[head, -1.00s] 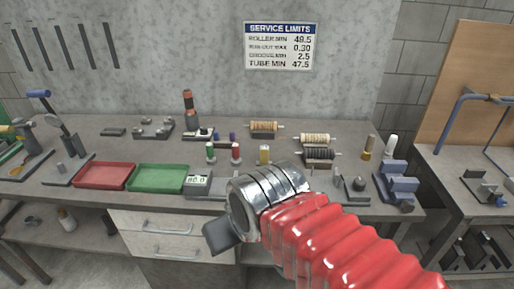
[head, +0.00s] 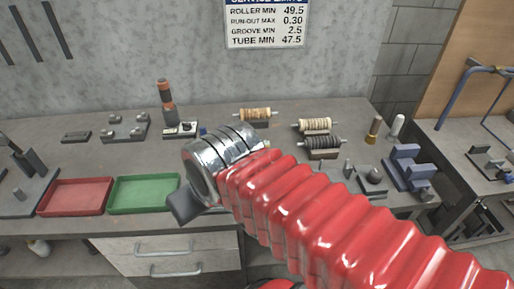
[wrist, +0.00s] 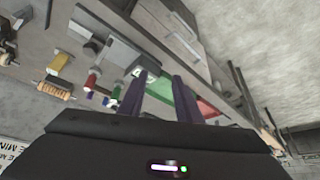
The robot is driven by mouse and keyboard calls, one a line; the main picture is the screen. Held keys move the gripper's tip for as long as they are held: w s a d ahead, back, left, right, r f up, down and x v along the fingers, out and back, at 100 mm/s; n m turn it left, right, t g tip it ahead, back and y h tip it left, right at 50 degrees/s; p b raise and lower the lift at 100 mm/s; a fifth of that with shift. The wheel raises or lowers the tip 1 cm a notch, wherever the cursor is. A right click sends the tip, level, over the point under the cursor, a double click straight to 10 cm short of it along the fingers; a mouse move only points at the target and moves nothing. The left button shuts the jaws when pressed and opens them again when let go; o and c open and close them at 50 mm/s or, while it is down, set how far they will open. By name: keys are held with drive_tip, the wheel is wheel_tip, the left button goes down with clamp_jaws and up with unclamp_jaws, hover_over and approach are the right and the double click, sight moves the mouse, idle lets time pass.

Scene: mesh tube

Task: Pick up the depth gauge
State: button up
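My gripper (wrist: 158,92) shows two dark fingers standing apart with nothing between them in the wrist view. In the head view its dark tip (head: 184,205) hangs over the bench's front edge, just right of the green tray. A small device with a lit digital display (wrist: 139,72) lies beside the left finger in the wrist view, next to a grey block (wrist: 118,52). It may be the depth gauge, but I cannot tell for sure. In the head view my wrist and red sleeve hide that spot.
A red tray (head: 75,196) and a green tray (head: 143,194) sit left of my gripper. Wound rollers (head: 315,125) stand at the back right, with a blue fixture (head: 408,170) farther right. Small coloured bottles (wrist: 91,80) stand near the device in the wrist view.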

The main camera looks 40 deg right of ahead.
drive_tip(key=shift+o, duration=0.5)
drive_tip(key=o, duration=0.3)
drive_tip(key=shift+w+d+r, duration=0.1)
drive_tip(key=shift+w+d, duration=0.3)
drive_tip(key=w+d, duration=0.1)
drive_tip(key=d, duration=0.1)
drive_tip(key=w+d+m, duration=0.1)
drive_tip(key=w+d, duration=0.1)
drive_tip(key=w+d+m+h, duration=0.1)
drive_tip(key=d, duration=0.1)
drive_tip(key=shift+w+r+g, duration=0.25)
drive_tip(key=shift+w+g, duration=0.05)
drive_tip(key=shift+w, duration=0.05)
drive_tip(key=w+d+f+m, duration=0.1)
drive_tip(key=w+d, duration=0.1)
drive_tip(key=d, duration=0.5)
drive_tip(key=w+d+f+m+g+h, duration=0.1)
drive_tip(key=d+m, duration=0.1)
drive_tip(key=d, duration=0.5)
drive_tip(key=w+d+f+m, duration=0.1)
drive_tip(key=w+d+m, duration=0.1)
drive_tip(key=d, duration=0.5)
drive_tip(key=shift+w+d+f+h, duration=0.3)
drive_tip(key=shift+w+d, duration=0.05)
drive_tip(key=shift+d, duration=0.05)
drive_tip(key=x, duration=0.8)
drive_tip(key=shift+f, duration=0.3)
